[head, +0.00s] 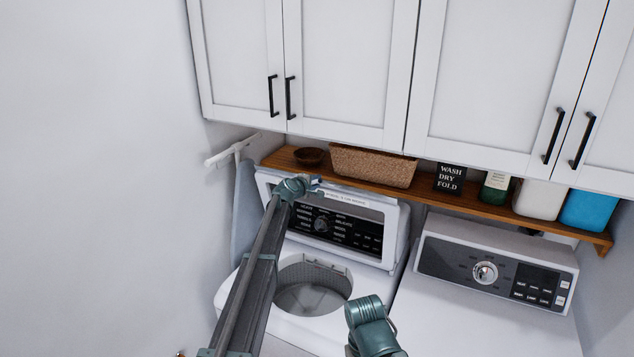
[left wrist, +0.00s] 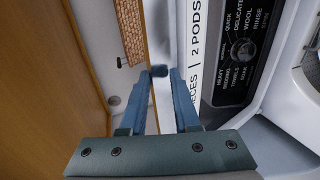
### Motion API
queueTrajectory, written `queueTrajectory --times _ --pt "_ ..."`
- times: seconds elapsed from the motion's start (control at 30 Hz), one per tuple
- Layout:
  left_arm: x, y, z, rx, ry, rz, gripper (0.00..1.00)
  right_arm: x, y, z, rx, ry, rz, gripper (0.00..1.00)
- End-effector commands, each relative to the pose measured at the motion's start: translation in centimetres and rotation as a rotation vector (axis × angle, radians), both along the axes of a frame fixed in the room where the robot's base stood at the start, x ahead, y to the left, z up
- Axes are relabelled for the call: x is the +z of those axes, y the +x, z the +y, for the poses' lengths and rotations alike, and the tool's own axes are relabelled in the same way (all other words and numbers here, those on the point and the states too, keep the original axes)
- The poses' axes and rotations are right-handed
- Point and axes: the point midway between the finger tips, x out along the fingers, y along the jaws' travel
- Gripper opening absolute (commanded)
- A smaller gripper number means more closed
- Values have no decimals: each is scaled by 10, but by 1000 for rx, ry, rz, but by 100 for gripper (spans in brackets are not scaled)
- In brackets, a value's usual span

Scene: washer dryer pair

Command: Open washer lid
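The white washer (head: 228,297) stands at the left. Its round drum (head: 305,298) shows in the top, but I cannot tell whether I see it through a clear lid pane or an uncovered opening. Its dark control panel (head: 345,232) is upright behind. In the left wrist view the panel (left wrist: 238,60) is right of the fingers, and part of a white rounded frame (left wrist: 298,75) shows at the right edge. My left gripper (head: 314,187) is at the panel's top edge. Its fingers (left wrist: 161,80) are apart, with nothing clearly held. My right gripper is not visible.
A wooden shelf (head: 480,208) runs close above the washer, with a wicker basket (head: 372,166), a bowl (head: 309,156) and bottles. White cabinets (head: 345,70) hang above. The dryer (head: 470,318) stands at the right. A teal part of my arm (head: 371,325) is at the front.

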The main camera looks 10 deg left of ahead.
Motion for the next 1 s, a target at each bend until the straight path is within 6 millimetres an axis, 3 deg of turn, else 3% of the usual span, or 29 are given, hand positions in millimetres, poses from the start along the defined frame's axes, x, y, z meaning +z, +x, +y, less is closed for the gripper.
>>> queueTrajectory --times 0.53,0.9,1.0 --pt "33 -90 32 3 -2 -1 27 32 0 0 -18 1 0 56" --pt "34 -99 36 1 -2 -3 27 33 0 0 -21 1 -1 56" --pt "34 -99 36 1 -2 -3 13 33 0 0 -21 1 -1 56"
